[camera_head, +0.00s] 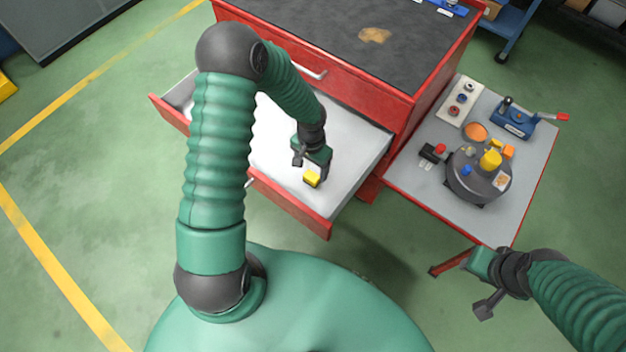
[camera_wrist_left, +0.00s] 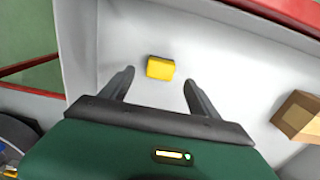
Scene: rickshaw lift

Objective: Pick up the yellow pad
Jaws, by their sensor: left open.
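The yellow pad (camera_head: 312,178) is a small block lying on the white floor of the open drawer (camera_head: 352,160), near its front wall. In the left wrist view the pad (camera_wrist_left: 160,68) shows just beyond and between the fingertips. My left gripper (camera_head: 305,160) is over the drawer, close to the pad. In the left wrist view its two fingers (camera_wrist_left: 158,80) are apart with nothing held between them. My right gripper (camera_head: 474,284) is at the lower right, off the front of the side table, away from the drawer. Its finger gap is not clear.
A red cabinet (camera_head: 400,88) with a dark top stands behind the drawer. A brown box (camera_wrist_left: 298,115) is at the right in the left wrist view. The side table (camera_head: 535,160) holds a round grey device (camera_head: 470,185) and a blue tool (camera_head: 512,120). Green floor is clear at left.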

